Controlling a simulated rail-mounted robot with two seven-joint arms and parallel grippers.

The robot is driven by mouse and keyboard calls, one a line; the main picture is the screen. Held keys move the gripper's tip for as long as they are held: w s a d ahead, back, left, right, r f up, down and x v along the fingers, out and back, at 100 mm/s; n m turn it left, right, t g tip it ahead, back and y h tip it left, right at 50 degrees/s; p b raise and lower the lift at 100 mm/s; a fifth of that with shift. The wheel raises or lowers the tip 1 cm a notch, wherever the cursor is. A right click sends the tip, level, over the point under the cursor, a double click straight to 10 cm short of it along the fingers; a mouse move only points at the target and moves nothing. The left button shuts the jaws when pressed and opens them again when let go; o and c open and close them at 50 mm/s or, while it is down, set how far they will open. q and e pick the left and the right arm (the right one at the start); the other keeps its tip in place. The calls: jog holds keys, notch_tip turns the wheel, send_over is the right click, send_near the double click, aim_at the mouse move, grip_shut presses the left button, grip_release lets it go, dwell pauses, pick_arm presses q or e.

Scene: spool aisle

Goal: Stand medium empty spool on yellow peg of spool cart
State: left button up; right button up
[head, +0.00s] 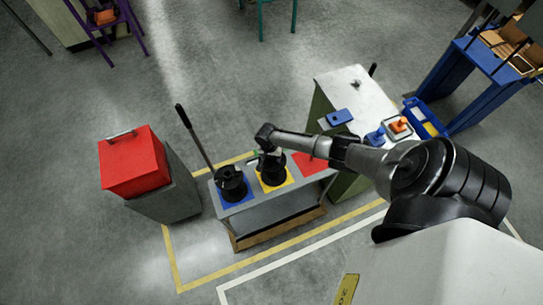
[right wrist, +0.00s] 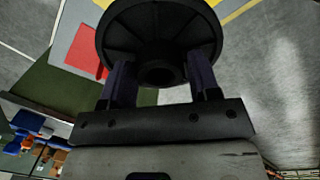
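The grey spool cart (head: 265,208) carries blue, yellow and red squares. A black spool (head: 268,176) is at the yellow square (head: 274,184), in the middle; the peg is hidden, and I cannot tell whether the spool rests fully down. My right gripper (head: 265,155) is right at this spool. In the right wrist view the ribbed spool flange (right wrist: 150,28) fills the top, and my right fingers (right wrist: 161,75) stand on either side of its hub. I cannot tell whether they press on it. My left gripper is not in view.
Another black spool (head: 231,183) stands at the blue square. The red square (head: 310,162) shows no spool. A red box (head: 132,163) on a grey cabinet is at left. A white-topped bench (head: 358,95) with blue and orange items adjoins the cart's right.

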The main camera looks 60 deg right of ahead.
jog(key=o, duration=0.4)
jog(key=shift+c, duration=0.2)
jog(key=shift+r, duration=0.5)
notch_tip(320, 180, up, 13)
jog(key=w+p, duration=0.1)
jog(key=p, duration=0.1)
jog(key=shift+w, duration=0.2)
jog(key=shift+f, duration=0.1)
